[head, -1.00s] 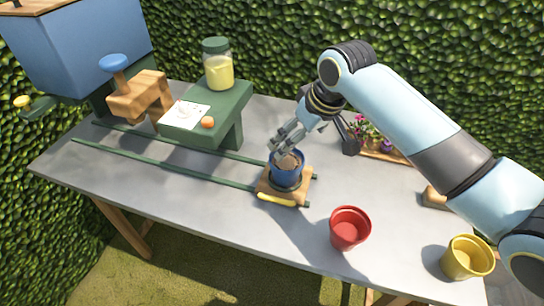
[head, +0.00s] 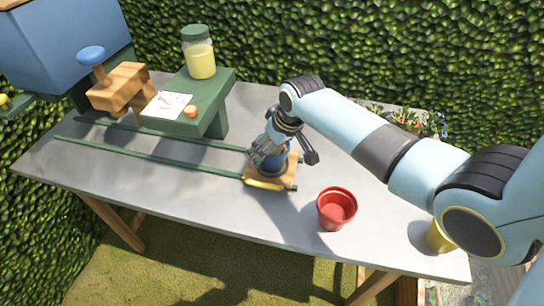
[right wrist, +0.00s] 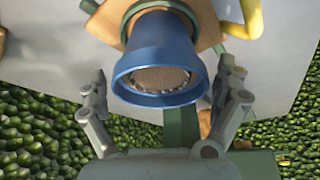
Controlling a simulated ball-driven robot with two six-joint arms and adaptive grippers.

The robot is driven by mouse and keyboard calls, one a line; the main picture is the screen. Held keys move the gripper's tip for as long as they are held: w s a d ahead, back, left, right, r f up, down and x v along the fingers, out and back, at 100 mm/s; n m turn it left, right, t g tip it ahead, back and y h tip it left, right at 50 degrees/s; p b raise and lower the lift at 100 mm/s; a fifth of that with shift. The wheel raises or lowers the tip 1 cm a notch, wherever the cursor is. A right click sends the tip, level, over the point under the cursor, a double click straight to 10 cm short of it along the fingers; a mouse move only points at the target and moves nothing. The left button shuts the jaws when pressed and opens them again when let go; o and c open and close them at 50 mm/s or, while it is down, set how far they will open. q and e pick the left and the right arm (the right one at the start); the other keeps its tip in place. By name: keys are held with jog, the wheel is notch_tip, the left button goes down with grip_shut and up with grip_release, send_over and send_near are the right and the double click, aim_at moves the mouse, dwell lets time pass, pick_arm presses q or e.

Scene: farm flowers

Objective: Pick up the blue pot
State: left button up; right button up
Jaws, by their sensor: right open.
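The blue pot (right wrist: 158,50), filled with brown soil, stands on a small wooden carriage (head: 287,180) at the right end of the green rails. In the head view my right gripper (head: 264,155) is down at the pot and hides much of it. In the right wrist view the open fingers (right wrist: 163,82) lie on both sides of the pot's rim, with a gap visible on each side. My left gripper is not in view.
A red pot (head: 337,210) stands right of the carriage, near the table's front edge. A yellow pot (head: 438,238) is partly hidden by my arm. A green bench (head: 215,95) bears a jar (head: 198,55). Flowers (head: 405,118) stand behind my arm.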

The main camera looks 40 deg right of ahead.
jog(key=c, duration=1.3)
jog(key=shift+o, duration=0.2)
jog(key=shift+r, duration=0.1)
